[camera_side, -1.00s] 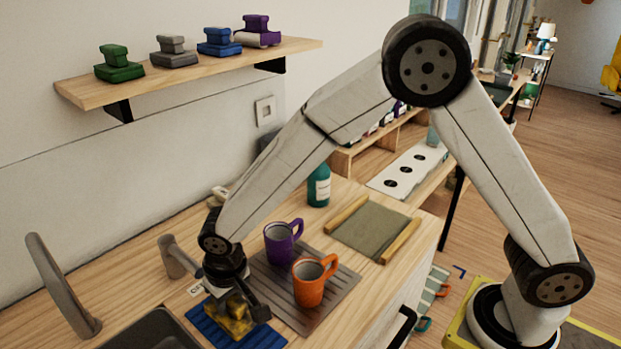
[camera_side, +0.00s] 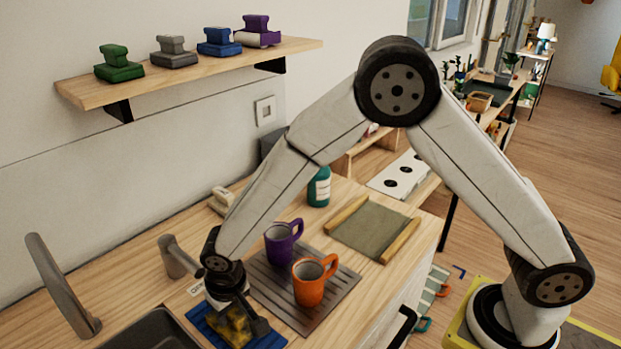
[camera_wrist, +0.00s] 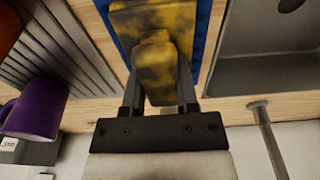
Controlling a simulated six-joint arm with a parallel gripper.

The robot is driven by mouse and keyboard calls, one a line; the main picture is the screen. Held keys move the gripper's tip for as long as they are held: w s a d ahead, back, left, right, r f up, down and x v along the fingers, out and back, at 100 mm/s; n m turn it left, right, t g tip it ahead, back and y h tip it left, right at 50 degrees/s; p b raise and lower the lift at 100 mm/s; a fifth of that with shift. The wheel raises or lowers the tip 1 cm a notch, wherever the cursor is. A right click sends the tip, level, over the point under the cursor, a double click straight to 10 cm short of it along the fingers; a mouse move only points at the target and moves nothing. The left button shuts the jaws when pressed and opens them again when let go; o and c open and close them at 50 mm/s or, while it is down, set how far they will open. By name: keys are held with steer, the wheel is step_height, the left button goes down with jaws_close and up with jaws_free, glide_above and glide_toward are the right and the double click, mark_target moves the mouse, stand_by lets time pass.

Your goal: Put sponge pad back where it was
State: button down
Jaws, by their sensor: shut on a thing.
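The sponge pad (camera_side: 236,328) is yellow with dark blotches and has a raised grip on top; it also shows in the wrist view (camera_wrist: 155,62). My gripper (camera_side: 238,312) points down at the counter beside the sink, and its fingers in the wrist view (camera_wrist: 158,90) are shut on the pad's raised grip. The pad is over a ribbed blue mat (camera_side: 268,338), which shows on both sides of it in the wrist view (camera_wrist: 201,30). I cannot tell whether the pad touches the mat.
A grey ribbed drying mat (camera_side: 325,308) with a purple mug (camera_side: 281,246) and an orange mug (camera_side: 308,287) lies close to the right. The sink (camera_side: 155,332) and a tap (camera_side: 60,285) are to the left. Several coloured pads stand on the wall shelf (camera_side: 200,72).

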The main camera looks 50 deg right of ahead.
mark_target(235, 312)
steer(key=shift+f, duration=0.15)
steer(key=shift+c, duration=1.8)
jaws_free()
step_height(235, 312, up, 12)
steer(key=s, duration=0.1)
steer(key=shift+s, duration=0.25)
steer(key=shift+d, duration=0.1)
steer(key=s+d+f, duration=0.1)
steer(key=s+d, duration=0.4)
steer(key=d, duration=0.6)
steer(key=s+d+f+t, duration=0.1)
steer(key=s+d, duration=0.5)
steer(key=d, duration=0.5)
steer(key=shift+s+d+f, duration=0.15)
steer(key=shift+s, duration=0.05)
